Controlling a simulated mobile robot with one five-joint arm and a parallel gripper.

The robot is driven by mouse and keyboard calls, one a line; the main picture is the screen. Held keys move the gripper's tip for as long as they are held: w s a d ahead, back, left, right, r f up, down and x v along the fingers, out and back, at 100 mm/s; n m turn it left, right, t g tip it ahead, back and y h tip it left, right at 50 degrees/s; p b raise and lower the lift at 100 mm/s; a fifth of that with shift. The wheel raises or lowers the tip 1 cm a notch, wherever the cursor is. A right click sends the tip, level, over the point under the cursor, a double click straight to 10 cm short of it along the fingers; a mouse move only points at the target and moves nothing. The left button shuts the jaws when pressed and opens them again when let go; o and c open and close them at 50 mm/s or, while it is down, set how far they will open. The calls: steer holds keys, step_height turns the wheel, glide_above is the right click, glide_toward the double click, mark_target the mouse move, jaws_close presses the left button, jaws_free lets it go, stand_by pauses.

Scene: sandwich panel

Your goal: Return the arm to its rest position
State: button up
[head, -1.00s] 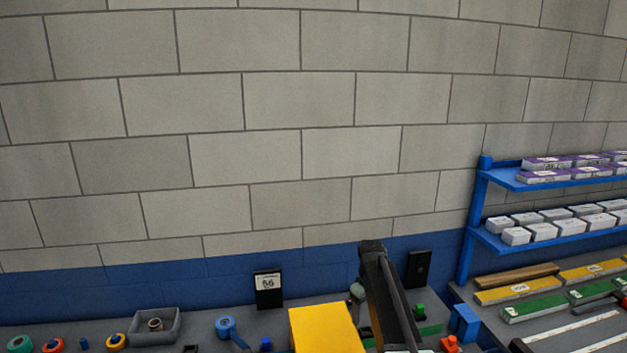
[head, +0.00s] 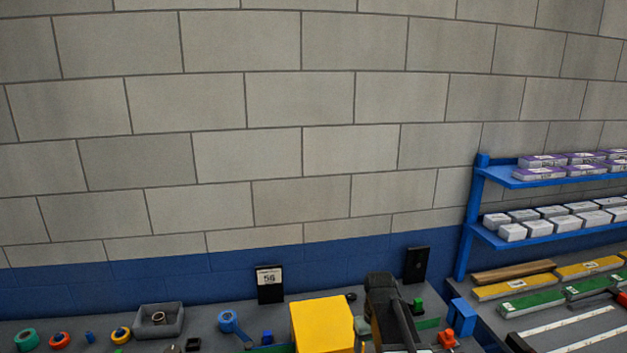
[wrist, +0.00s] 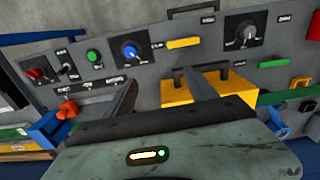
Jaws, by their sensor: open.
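My gripper (wrist: 160,77) shows in the wrist view with its two dark fingers spread apart and nothing between them. Its grey body fills the bottom of that view. Beyond the fingers is a grey panel (wrist: 150,95) with knobs and buttons. A yellow block (wrist: 176,92) with a dark handle lies behind the right finger, which hides part of it. In the head view, my dark arm (head: 390,312) rises at the bottom, right of the yellow block (head: 322,325). The gripper's fingers cannot be made out there.
A grey tray (head: 175,331) and coloured rings (head: 60,341) lie at the bench's left. A black card stand (head: 270,285) stands at the wall. A blue shelf (head: 540,232) with white boxes stands at right, above yellow and green bars (head: 535,302). The wall above the bench is clear.

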steer(key=s+m, duration=0.3)
steer(key=s, duration=0.8)
step_height(320, 180, down, 10)
steer(key=w+b, duration=0.1)
steer(key=b, duration=0.9)
steer(key=shift+w, duration=0.15)
